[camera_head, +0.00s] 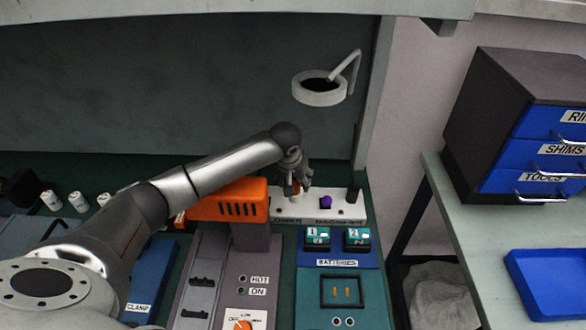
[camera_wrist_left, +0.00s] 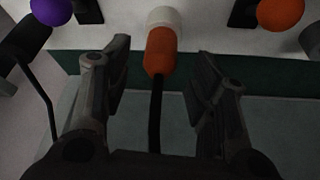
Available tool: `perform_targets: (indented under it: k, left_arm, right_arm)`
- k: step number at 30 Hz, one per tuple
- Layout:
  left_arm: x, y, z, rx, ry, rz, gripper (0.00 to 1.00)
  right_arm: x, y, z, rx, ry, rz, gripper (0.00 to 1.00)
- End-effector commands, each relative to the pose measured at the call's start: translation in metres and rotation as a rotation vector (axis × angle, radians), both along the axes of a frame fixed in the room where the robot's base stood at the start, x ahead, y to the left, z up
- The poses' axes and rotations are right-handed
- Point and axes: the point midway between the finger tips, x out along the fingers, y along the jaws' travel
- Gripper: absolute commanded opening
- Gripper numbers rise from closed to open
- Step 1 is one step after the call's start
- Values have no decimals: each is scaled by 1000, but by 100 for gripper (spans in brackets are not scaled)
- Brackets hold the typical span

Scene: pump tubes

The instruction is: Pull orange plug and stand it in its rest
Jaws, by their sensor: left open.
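The orange plug (camera_wrist_left: 160,50) shows in the left wrist view, with a white collar (camera_wrist_left: 164,18) at its far end and a black cable (camera_wrist_left: 156,110) trailing from its near end. My left gripper (camera_wrist_left: 161,84) is open, with one finger on each side of the plug and cable and a gap on both sides. In the head view, my left gripper (camera_head: 296,180) is over the left part of a white panel (camera_head: 312,212) and largely hides the plug. The rest cannot be made out with certainty. My right gripper is not in view.
A purple knob (camera_head: 326,201) and a dark post (camera_head: 352,194) stand on the panel right of the gripper. An orange housing (camera_head: 228,201) is close on the left. A batteries tray (camera_head: 340,263) lies in front. An orange ball (camera_wrist_left: 281,12) shows in the wrist view.

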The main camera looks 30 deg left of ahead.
Motion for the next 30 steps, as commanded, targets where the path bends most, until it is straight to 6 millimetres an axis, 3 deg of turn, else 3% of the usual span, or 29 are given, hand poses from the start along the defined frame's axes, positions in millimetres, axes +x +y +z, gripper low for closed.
perform_targets:
  k: [6,16,27,28,30]
  left_arm:
    - [6,1,-15,-1,0,0,53]
    - [7,1,-18,1,-1,-1,53]
    - [7,1,-17,1,-1,-1,5]
    - [7,1,-17,1,-1,-1,26]
    - [7,2,-17,1,-1,-1,17]
  right_arm:
    - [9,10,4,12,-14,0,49]
    - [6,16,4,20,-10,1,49]
    - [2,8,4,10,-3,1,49]
    - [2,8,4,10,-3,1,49]
    - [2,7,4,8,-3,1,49]
